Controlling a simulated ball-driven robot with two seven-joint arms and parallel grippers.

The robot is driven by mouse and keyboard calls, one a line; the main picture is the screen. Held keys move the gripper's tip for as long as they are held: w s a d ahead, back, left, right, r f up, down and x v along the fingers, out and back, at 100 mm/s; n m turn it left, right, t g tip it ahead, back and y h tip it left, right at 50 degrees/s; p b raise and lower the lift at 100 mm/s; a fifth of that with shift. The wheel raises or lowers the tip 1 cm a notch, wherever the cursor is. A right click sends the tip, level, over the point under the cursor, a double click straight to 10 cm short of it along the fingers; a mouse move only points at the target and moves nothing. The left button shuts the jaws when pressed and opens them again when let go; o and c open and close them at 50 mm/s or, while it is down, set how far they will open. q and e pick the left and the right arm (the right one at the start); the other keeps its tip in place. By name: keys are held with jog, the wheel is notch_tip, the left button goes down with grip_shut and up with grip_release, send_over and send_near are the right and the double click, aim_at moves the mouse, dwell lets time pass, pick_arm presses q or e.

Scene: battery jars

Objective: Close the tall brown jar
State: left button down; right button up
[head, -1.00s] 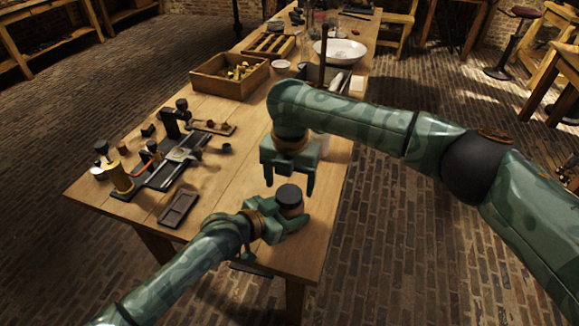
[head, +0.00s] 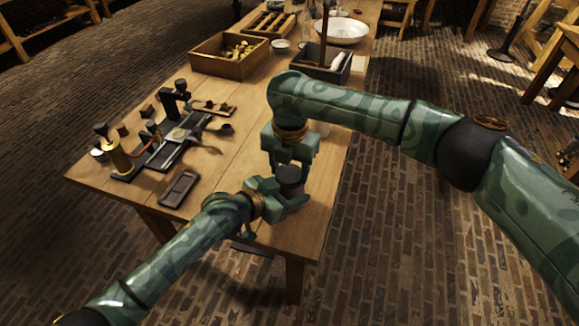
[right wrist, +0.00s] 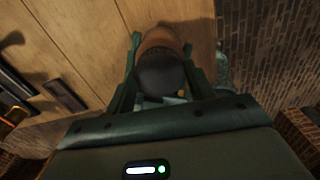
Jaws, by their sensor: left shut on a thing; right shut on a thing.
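The tall brown jar (head: 294,188) stands upright near the table's front right corner with a dark lid (head: 289,175) on top. In the right wrist view the brown jar body (right wrist: 158,39) and dark lid (right wrist: 163,76) lie between the fingers. My left gripper (head: 281,198) is shut on the jar's body from the side. My right gripper (head: 289,168) points down from above, shut on the lid with a finger on either side. It also shows in the right wrist view (right wrist: 162,82). Whether the lid is fully seated cannot be told.
A small dark tray (head: 179,188) lies left of the jar. A black-based apparatus (head: 180,135) stands farther left. A wooden crate (head: 228,68) and a dark box (head: 323,72) are farther back. The table's right edge is close to the jar.

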jog(key=m, duration=1.5)
jog(key=shift+m, duration=0.3)
jog(key=o, duration=1.1)
jog(key=shift+c, duration=0.2)
jog(key=shift+r, duration=2.25)
jog(key=shift+c, duration=0.3)
